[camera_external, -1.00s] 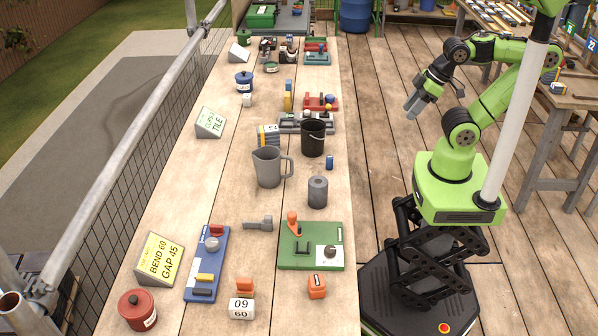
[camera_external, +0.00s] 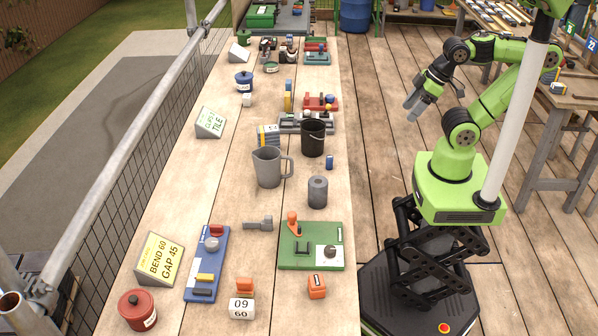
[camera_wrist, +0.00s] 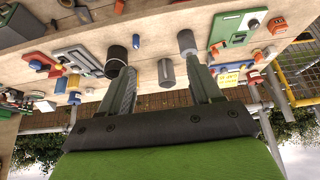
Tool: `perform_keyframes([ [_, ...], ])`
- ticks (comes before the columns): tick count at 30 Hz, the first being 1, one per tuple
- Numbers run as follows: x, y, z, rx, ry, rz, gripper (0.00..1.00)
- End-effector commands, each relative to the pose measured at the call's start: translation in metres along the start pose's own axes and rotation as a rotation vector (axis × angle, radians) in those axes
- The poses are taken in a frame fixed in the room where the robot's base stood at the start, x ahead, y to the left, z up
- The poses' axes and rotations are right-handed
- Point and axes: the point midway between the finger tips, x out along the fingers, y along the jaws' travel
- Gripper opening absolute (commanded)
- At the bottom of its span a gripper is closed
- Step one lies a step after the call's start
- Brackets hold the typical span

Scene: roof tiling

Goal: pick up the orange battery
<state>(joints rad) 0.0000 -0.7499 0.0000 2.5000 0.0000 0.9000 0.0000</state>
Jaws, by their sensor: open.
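An orange block with a dark marking, which looks like the orange battery (camera_external: 316,287), stands on the near right part of the long wooden bench, just in front of a green board (camera_external: 310,262). It also seems to show in the wrist view (camera_wrist: 277,24), at the upper right beyond the green board. My gripper (camera_external: 412,109) is open and empty, in the air right of the bench, far from the battery. Its spread fingers also show in the wrist view (camera_wrist: 160,68).
A grey roll (camera_external: 317,192), a black bucket (camera_external: 312,138) and a grey jug (camera_external: 268,167) stand mid-bench. A blue board (camera_external: 207,264), a yellow sign (camera_external: 160,259) and a red pot (camera_external: 137,309) are at near left. A white pole (camera_external: 515,115) rises by my arm.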

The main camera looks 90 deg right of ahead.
Motion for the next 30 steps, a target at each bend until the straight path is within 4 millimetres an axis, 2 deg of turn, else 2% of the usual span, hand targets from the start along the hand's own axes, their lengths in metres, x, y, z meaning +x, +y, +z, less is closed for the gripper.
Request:
perform_keyframes([
  [10, 0.002, -0.001, -0.003, 0.005, -0.007, 0.005, 0.72],
  [14, 0.024, -0.015, -0.027, 0.048, -0.080, 0.037, 0.72],
  [17, 0.061, -0.041, -0.054, 0.112, -0.166, 0.050, 0.72],
  [21, 0.121, -0.088, -0.080, 0.218, -0.294, 0.011, 0.72],
  [27, 0.208, -0.167, -0.093, 0.449, -0.523, -0.127, 0.72],
  [30, 0.243, -0.207, -0.096, 0.608, -0.666, -0.218, 0.72],
])
